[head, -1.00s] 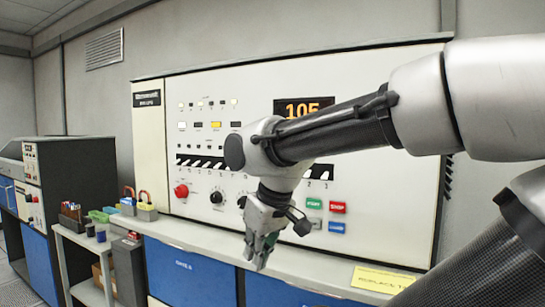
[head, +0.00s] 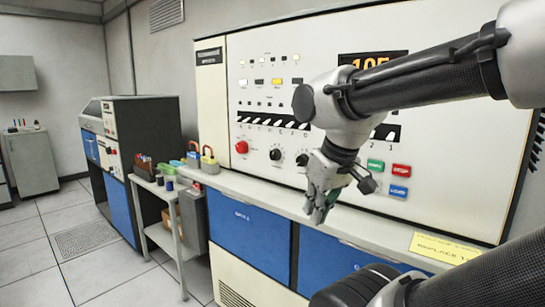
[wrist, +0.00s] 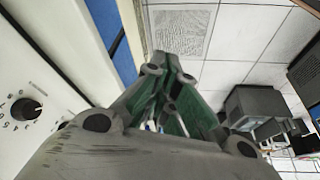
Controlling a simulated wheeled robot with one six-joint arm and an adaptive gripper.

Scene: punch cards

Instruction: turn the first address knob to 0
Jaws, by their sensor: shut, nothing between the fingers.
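The white console panel (head: 225,105) carries a row of dials under its lever switches. A black knob (head: 276,154) with a pale pointer sits right of a red knob (head: 241,147). A second black knob (head: 303,159) is just left of my gripper (head: 319,216). Anything behind my wrist is hidden. I cannot read the knob settings. My gripper is shut and empty, pointing down in front of the panel, apart from the knobs. In the wrist view, its green-padded fingers (wrist: 166,62) meet, and one black knob (wrist: 24,109) with numbers around it shows at the left edge.
A shelf ledge (head: 280,200) runs below the panel, above blue doors (head: 250,235). The orange display (head: 372,60) is partly covered by my arm. START, STOP and LOAD buttons (head: 388,178) are right of my gripper. A small cart (head: 165,185) stands left; open tiled floor lies beyond.

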